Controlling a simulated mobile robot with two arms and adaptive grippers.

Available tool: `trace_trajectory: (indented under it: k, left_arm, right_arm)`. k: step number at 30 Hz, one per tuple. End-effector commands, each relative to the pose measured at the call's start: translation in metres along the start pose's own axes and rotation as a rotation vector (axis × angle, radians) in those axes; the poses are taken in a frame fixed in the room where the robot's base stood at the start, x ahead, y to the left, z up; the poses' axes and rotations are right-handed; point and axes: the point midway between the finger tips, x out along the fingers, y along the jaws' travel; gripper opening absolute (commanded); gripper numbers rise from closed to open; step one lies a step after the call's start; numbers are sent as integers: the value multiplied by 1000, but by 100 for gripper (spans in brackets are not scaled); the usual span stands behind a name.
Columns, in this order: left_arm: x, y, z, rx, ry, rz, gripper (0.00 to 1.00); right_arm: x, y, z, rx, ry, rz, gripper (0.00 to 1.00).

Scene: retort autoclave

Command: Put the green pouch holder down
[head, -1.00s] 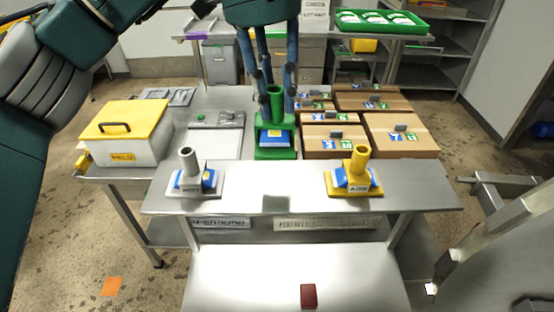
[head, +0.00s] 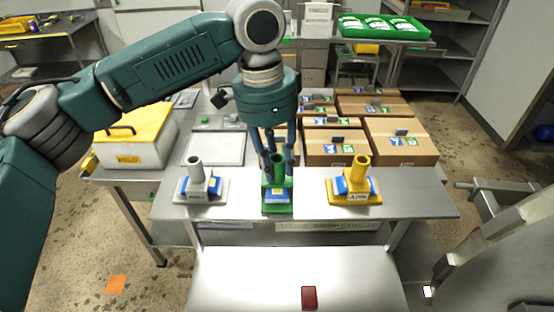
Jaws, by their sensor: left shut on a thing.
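The green pouch holder (head: 278,208) has a green base, an upright green tube and a blue pouch on it. It is upright at the middle of the front metal shelf (head: 409,203), between the white holder (head: 196,181) and the yellow holder (head: 356,187). My left gripper (head: 279,170) points down from above with its fingers shut around the green tube. I cannot tell whether the green base touches the shelf. My right gripper is not in view.
Cardboard boxes (head: 403,149) stand behind the shelf at the right. A white bin with a yellow lid (head: 137,137) stands at the left. Bare shelf shows on both sides of the green holder. A red block (head: 309,298) lies on the lower front surface.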

Motion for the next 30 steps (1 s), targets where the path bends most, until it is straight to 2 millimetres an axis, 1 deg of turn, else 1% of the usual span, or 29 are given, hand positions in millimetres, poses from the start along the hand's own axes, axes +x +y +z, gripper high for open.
trace_trajectory:
  k: [4, 5, 7, 8, 16, 20, 23, 30]
  left_arm:
    - [2, 0, 0, 0, 1, 0, 0]
    - [3, 0, 0, 0, 0, 0, 26]
    - [2, 0, 0, 0, 0, 0, 40]
    - [2, 0, 0, 0, 0, 0, 43]
    - [1, 0, 0, 0, 0, 0, 43]
    - [-6, 0, -1, 0, 1, -2, 43]
    - [-21, -1, -1, -1, 2, -3, 43]
    - [-74, 0, -1, 0, 2, -3, 43]
  right_arm:
    - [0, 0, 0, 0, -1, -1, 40]
    - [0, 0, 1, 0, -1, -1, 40]
    - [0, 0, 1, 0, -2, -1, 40]
    - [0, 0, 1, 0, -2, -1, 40]
    - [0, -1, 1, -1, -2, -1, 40]
    - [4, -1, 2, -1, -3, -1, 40]
    - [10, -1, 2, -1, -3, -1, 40]
    - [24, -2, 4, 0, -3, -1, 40]
